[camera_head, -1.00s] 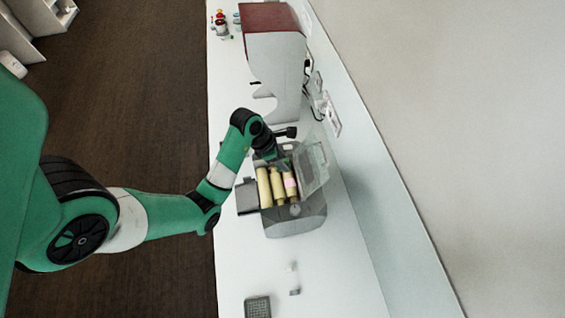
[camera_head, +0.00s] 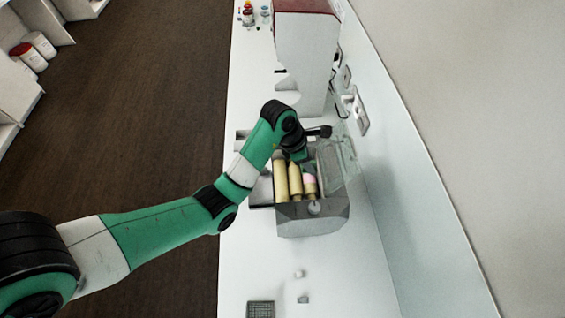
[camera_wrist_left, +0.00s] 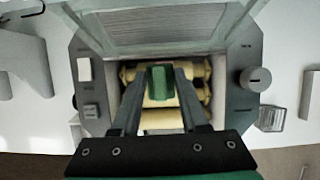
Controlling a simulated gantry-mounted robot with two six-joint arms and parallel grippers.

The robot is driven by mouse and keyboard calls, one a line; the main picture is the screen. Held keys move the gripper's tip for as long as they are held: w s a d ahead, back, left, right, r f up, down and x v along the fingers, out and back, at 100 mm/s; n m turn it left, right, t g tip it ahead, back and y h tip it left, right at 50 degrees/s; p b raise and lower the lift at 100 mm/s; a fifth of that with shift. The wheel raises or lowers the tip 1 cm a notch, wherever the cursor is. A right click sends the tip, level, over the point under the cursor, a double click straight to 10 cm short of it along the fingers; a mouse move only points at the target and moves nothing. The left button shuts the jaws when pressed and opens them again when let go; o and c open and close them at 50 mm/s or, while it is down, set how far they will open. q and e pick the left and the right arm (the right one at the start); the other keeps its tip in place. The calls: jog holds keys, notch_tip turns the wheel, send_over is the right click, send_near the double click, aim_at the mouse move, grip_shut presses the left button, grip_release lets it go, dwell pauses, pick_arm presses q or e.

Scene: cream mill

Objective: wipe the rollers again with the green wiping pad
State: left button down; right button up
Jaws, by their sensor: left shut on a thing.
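The cream mill (camera_head: 313,220) stands on the white counter with its clear lid open, and its pale yellow rollers (camera_head: 280,183) are exposed. A pink smear (camera_head: 309,180) shows on the right-hand roller. In the left wrist view the rollers (camera_wrist_left: 200,70) lie across the mill's opening. My left gripper (camera_wrist_left: 160,85) is shut on the green wiping pad (camera_wrist_left: 161,82), which is over the rollers. Whether the pad touches them I cannot tell. In the head view my left gripper (camera_head: 301,157) is at the far end of the rollers, and the pad is mostly hidden there. My right gripper is out of view.
The open lid (camera_head: 338,165) rises on the mill's right side. A tall white machine with a red top (camera_head: 303,50) stands behind the mill. A dark grid tray (camera_head: 261,309) and small white items (camera_head: 301,285) lie at the front. The counter between is clear.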

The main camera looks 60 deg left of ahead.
aim_at(302, 169)
pick_arm(q)
jog(key=shift+w+d, duration=0.3)
jog(key=shift+d, duration=0.15)
notch_tip(302, 169, down, 4)
jog(key=b, duration=0.4)
jog(key=shift+f, duration=0.1)
jog(key=shift+s+a+p, duration=0.15)
jog(key=shift+s+p, duration=0.1)
jog(key=shift+p, duration=0.15)
jog(key=shift+s+a+r+p, duration=0.15)
jog(key=shift+s+p, duration=0.2)
jog(key=shift+p, duration=0.05)
jog(key=shift+s+a+r+p, duration=0.1)
jog(key=shift+s+a+p, duration=0.05)
jog(key=shift+s+p, duration=0.2)
jog(key=shift+s+f, duration=0.1)
jog(key=shift+f, duration=0.1)
jog(key=shift+f, duration=0.5)
